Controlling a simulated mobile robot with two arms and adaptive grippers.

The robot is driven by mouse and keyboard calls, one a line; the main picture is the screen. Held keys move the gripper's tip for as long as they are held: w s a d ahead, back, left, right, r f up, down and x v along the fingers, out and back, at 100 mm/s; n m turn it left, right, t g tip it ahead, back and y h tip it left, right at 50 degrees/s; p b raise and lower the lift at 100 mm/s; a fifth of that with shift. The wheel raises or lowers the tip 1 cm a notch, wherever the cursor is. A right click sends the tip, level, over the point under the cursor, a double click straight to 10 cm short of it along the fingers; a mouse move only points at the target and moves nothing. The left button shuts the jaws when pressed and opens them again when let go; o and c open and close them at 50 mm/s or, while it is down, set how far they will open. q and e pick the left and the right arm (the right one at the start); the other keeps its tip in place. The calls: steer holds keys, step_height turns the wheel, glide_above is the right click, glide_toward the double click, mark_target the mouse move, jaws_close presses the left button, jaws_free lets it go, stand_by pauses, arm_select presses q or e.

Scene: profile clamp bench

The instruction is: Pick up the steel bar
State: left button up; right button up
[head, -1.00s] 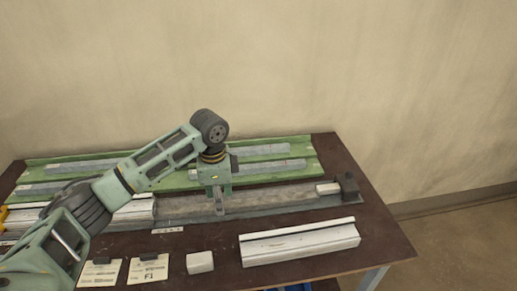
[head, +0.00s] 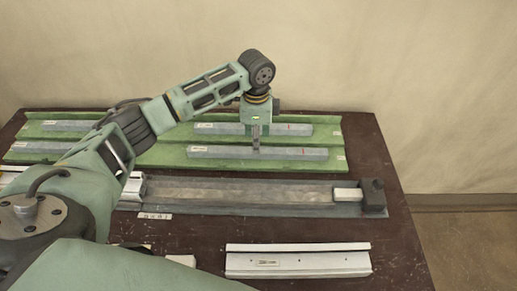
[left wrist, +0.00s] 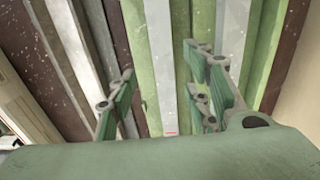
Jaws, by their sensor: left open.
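Several grey steel bars lie on a green tray (head: 345,148). My left gripper (head: 256,150) points down at the front right bar (head: 215,152) in the head view. Its fingers look open and hide a small stretch of that bar. In the left wrist view, a grey bar (left wrist: 158,50) runs between the two open fingers of my left gripper (left wrist: 162,105). Whether the fingers touch it I cannot tell. A rear right bar (head: 290,129) lies behind it, also seen at right in the left wrist view (left wrist: 231,30). My right gripper is not in view.
A grey channel fixture (head: 240,193) lies in front of the tray, with a dark end block (head: 373,195) and a pale block (head: 347,194). A white profile (head: 298,262) lies near the front. The brown table (head: 400,240) has free room at right.

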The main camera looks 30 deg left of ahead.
arm_select(q)
steer(key=f, duration=0.1)
steer(key=f+p, duration=0.1)
steer(key=f, duration=0.3)
steer(key=shift+w+f, duration=0.1)
steer(key=shift+w, duration=0.15)
steer(key=shift+c, duration=0.4)
jaws_close()
steer(key=shift+w, duration=0.1)
